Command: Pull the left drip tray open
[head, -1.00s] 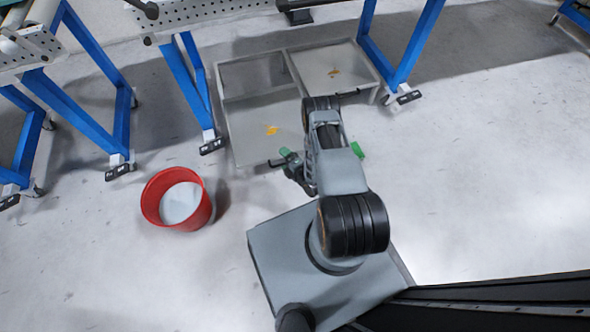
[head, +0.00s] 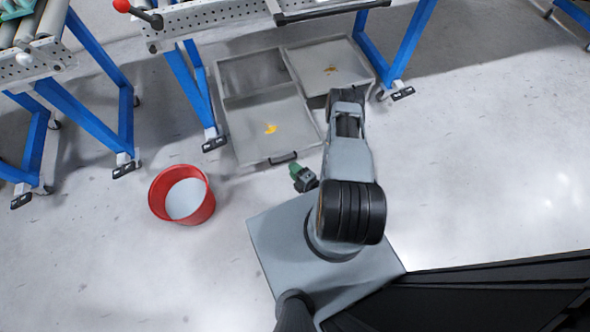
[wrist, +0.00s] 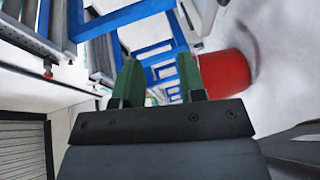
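The left drip tray (head: 250,145) is a shallow grey metal tray with a yellow-orange spill on it. It stands out toward me from the grey frame (head: 222,75) under the table. Its dark handle (head: 283,158) shows on the front edge. The right drip tray (head: 312,60) lies further back, with its front partly hidden by my arm. My gripper (head: 297,173) is just in front of the left tray, near the handle but apart from it. In the wrist view its two green fingers (wrist: 160,80) are spread with nothing between them.
A red bucket (head: 205,209) stands on the floor left of my base, and it also shows in the wrist view (wrist: 224,74). Blue table legs (head: 190,95) flank the trays. The floor to the right is clear.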

